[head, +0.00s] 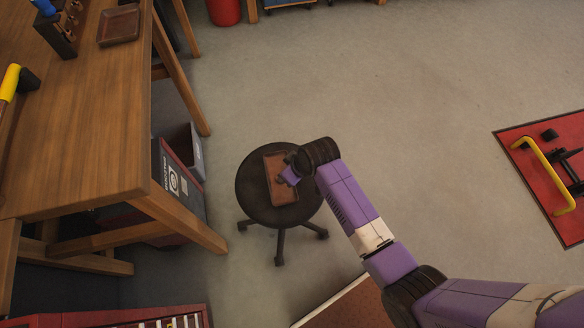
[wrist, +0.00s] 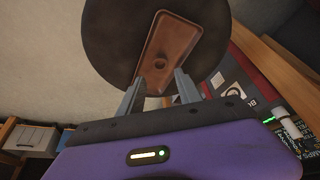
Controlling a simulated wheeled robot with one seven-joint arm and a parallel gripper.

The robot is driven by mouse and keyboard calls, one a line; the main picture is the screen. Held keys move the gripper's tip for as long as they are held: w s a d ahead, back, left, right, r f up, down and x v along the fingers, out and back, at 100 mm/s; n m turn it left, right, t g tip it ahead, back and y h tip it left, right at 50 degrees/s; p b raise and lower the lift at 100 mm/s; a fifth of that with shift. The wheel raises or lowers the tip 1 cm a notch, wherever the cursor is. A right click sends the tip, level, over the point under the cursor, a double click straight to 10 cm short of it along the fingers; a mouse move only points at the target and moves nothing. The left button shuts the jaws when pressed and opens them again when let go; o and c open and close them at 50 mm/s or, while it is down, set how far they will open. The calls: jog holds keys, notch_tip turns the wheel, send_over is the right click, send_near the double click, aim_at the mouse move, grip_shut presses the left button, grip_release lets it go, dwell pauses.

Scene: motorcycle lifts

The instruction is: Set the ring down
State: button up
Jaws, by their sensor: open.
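A brown rectangular tray (head: 275,163) lies on the round black seat of a stool (head: 252,185). The tray also shows in the wrist view (wrist: 181,36). A small brown round piece, apparently the ring (wrist: 160,65), sits inside the tray just beyond my fingertips. My gripper (wrist: 159,78) is open, with its two grey fingers apart over the near end of the tray and nothing seen clasped between them. In the head view my gripper (head: 287,177) is above the tray's right side, and my wrist hides part of the tray. I cannot see the ring there.
A wooden workbench (head: 90,130) stands left of the stool, with another small tray (head: 119,25) on top. A dark bin (head: 185,150) is under its edge. A red mat with a yellow-handled stand (head: 545,165) lies far right. The floor between is clear.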

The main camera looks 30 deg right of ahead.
jog(key=shift+v, duration=1.8)
jog(key=shift+s, duration=0.1)
jog(key=s+a+r+m+t, duration=0.1)
jog(key=s+a+r+t, duration=0.15)
jog(key=s, duration=0.55)
jog(key=s+a+r+m+t, duration=0.1)
jog(key=s+r+t, duration=0.2)
jog(key=s, duration=0.6)
jog(key=s+r+t, duration=0.1)
jog(key=s+r, duration=0.3)
jog(key=r, duration=0.3)
jog(key=s+d+r+t, duration=0.1)
jog(key=s+r+t, duration=0.1)
jog(key=s+r, duration=0.2)
jog(key=s+d+r+m+t+h, duration=0.1)
jog(key=s+r, duration=0.3)
jog(key=r, duration=0.7)
jog(key=shift+t, duration=0.55)
jog(key=shift+c, duration=0.5)
